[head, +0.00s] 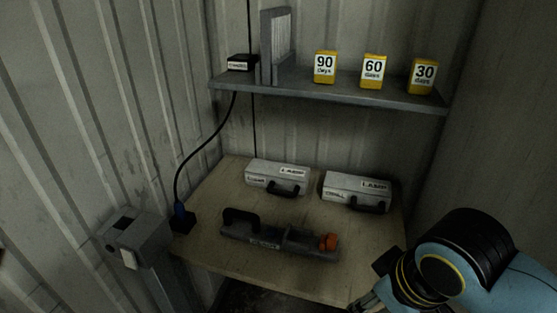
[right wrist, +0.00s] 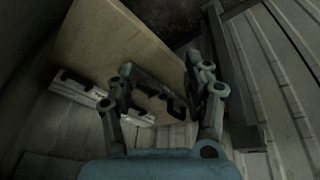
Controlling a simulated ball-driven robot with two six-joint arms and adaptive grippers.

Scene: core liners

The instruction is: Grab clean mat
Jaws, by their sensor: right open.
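I cannot make out a thing that is clearly a mat. A grey upright stack of thin panels (head: 276,46) stands on the left part of the shelf; I cannot tell what it is. My right gripper (head: 360,303) is at the bottom right of the head view, by the table's front right edge. In the right wrist view my right gripper (right wrist: 160,72) has its fingers apart, with nothing between them. My left gripper is not in view.
The wooden table (head: 205,215) holds two white cases (head: 275,176) (head: 350,188) and a long grey tool (head: 280,239) with an orange knob. The shelf (head: 330,88) above bears yellow 90, 60 and 30 days blocks (head: 325,67) (head: 373,71) (head: 423,76). A grey post (head: 140,240) stands left.

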